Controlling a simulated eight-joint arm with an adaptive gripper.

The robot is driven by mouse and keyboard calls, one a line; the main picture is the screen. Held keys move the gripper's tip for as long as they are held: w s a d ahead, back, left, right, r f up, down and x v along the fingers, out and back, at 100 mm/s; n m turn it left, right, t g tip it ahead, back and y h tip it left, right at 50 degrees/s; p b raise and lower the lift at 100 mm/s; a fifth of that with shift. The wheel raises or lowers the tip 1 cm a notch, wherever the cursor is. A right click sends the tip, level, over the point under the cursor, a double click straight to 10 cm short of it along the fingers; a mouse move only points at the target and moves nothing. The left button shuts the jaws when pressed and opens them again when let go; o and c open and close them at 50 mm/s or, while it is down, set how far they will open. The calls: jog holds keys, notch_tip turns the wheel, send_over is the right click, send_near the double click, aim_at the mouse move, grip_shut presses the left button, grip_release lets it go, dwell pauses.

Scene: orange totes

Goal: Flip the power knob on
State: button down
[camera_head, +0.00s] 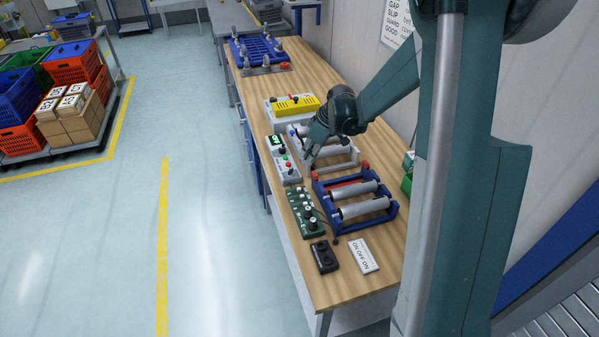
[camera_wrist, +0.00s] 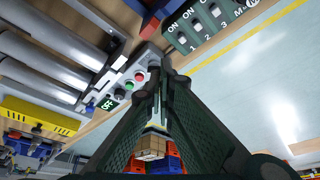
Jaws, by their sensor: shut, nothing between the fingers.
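A grey control box (camera_head: 286,168) lies on the bench with a small green-lit display, coloured buttons and black knobs. In the wrist view the box (camera_wrist: 148,54) shows a display (camera_wrist: 107,103) that appears to read OFF, then a black knob (camera_wrist: 119,94), a green button (camera_wrist: 129,85) and a red button (camera_wrist: 139,77). Another dark knob-like part at its end is partly hidden by my fingertips. I cannot tell which control is the power knob. My gripper (camera_head: 308,166) is shut and empty, pointing down beside the box; its fingertips (camera_wrist: 161,70) overlap the box's end. Contact is unclear.
A green switch panel (camera_head: 304,213) with ON labels lies nearer on the bench. Blue-framed rollers (camera_head: 354,197) and grey rollers stand to the right. A yellow-topped unit (camera_head: 296,105) sits behind. A black box (camera_head: 324,257) and white label plate (camera_head: 363,257) lie in front.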

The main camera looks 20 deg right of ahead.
aim_at(291, 172)
jog(key=shift+w+d+f, duration=0.3)
jog(key=shift+w+f, duration=0.35)
jog(key=shift+f, duration=0.2)
jog(key=shift+f, duration=0.2)
jog(key=shift+x, duration=4.8)
